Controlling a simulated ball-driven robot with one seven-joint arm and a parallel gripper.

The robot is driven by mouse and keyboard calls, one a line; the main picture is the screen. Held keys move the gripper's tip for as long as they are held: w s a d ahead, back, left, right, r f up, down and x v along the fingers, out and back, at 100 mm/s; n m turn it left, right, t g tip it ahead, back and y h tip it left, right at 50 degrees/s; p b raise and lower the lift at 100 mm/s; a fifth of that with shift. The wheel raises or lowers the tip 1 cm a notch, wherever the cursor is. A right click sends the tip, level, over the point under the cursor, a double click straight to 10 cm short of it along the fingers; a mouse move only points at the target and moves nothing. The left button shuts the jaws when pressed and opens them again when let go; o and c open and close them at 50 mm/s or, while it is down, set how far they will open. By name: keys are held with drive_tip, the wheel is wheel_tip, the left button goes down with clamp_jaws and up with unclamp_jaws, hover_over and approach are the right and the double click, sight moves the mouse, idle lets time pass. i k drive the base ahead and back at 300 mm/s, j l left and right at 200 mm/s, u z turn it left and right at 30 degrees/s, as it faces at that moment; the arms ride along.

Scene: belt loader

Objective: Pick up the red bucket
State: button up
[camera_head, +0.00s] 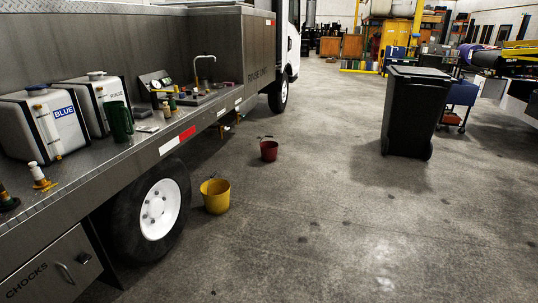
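The red bucket (269,151) stands upright on the concrete floor near the middle of the view, a short way out from the side of the truck. A thin handle seems to show at its rim. My gripper is not in the view, so its state and its distance from the bucket do not show.
A yellow bucket (215,196) stands nearer, beside the truck's wheel (160,209). The truck bed (100,170), with tanks and fittings on it, fills the left side. A black wheeled bin (414,112) stands at right. The floor between and in front is clear.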

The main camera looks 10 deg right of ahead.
sight(268, 149)
drive_tip(key=i+l+z, duration=0.1)
drive_tip(key=i+z, duration=0.3)
drive_tip(key=i, duration=5.2)
drive_tip(key=i+l+u, duration=0.15)
drive_tip(key=i, duration=0.35)
drive_tip(key=i+l+u, duration=0.2)
drive_tip(key=i, duration=0.35)
drive_tip(key=i+l+u, duration=0.15)
drive_tip(key=i, duration=0.35)
drive_tip(key=i+l+u, duration=0.6)
drive_tip(key=i, duration=0.15)
drive_tip(key=j, duration=0.1)
